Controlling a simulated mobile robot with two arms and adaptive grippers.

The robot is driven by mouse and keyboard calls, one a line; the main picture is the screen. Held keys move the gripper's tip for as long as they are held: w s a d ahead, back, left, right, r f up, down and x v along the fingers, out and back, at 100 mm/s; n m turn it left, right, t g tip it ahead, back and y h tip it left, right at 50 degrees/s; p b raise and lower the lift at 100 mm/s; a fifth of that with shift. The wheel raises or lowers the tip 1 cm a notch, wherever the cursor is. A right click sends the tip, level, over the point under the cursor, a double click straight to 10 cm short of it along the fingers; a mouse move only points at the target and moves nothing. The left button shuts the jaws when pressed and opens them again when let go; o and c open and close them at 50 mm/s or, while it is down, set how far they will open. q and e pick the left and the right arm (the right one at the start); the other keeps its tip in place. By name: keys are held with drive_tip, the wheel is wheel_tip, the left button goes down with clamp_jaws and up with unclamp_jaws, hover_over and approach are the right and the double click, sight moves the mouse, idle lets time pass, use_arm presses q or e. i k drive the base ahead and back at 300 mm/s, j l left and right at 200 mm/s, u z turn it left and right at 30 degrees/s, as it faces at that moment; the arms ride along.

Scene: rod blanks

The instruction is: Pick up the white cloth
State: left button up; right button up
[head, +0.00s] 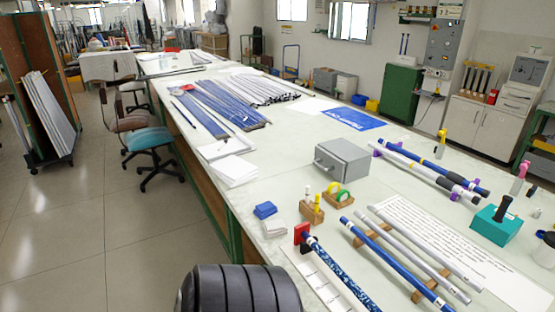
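The white cloth (274,228) lies folded on the near left part of the long workbench, close to its left edge. It sits just in front of a folded blue cloth (265,210) and left of a small wooden holder (312,212). Neither of my grippers is in view, so their distance from the cloth cannot be told.
A red-ended blue patterned rod (340,272) lies right of the cloth. Several blue and white rods rest on wooden supports farther right. A grey metal box (342,160) stands behind. The bench top (240,197) is clear behind the cloths. A blue chair (147,138) stands left of the bench.

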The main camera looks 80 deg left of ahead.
sight(275, 228)
drive_tip(key=u, duration=2.45)
